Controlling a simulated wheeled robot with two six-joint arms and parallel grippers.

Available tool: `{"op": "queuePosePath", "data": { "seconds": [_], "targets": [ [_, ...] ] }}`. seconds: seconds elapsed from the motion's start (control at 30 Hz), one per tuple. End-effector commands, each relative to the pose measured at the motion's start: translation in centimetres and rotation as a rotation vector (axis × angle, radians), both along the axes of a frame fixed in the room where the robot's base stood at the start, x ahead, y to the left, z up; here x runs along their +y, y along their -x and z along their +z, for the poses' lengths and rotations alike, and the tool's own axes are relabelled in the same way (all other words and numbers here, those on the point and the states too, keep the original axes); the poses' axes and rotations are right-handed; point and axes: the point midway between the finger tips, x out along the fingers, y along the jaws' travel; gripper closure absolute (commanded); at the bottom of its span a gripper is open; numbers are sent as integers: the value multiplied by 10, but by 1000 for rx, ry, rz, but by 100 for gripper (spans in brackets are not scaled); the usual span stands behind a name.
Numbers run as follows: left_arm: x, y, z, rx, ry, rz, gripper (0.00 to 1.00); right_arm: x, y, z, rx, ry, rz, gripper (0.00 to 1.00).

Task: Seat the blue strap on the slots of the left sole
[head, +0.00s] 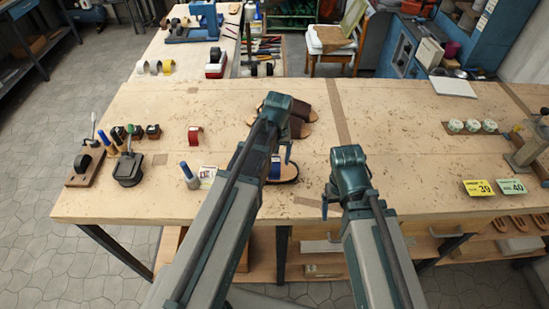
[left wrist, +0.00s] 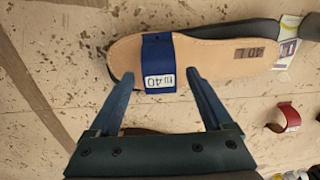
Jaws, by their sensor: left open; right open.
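The left sole (left wrist: 215,60), tan with a dark edge and a "40 L" mark, lies flat on the bench. The blue strap (left wrist: 158,55) with a white "40" tag crosses it; I cannot tell whether its ends sit in the slots. In the head view the strap (head: 275,166) and sole (head: 289,180) show partly, behind my left arm. My left gripper (left wrist: 158,77) is open and empty, its fingertips apart, one on each side of the tag end of the strap. My right gripper (head: 325,205) is open and empty near the bench's front edge.
A brown-strapped sandal (head: 299,122) lies behind my left gripper. Yellow and green cards (head: 479,188) lie at the right. The bench between is mostly clear.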

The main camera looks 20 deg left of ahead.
Motion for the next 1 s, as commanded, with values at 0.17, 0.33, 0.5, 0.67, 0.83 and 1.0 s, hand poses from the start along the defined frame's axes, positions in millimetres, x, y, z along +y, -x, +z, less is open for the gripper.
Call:
{"op": "queuePosePath", "data": {
  "seconds": [0.17,0.33,0.5,0.67,0.83,1.0],
  "targets": [
    [-1,0,27,0,0,0,17,0,0,27,0,-1,-4,15],
    [-2,-1,53,0,0,0,17,0,0,53,0,-2,-9,15],
    [-3,-1,78,0,0,0,17,0,0,78,0,-3,-12,15],
    [-5,-1,102,0,0,0,17,0,0,102,2,-2,-11,15],
    [-5,-2,121,0,0,0,17,0,1,121,3,-2,-8,15],
    [-6,-2,127,0,0,0,17,0,1,127,3,-2,-7,15]
  ]
}}
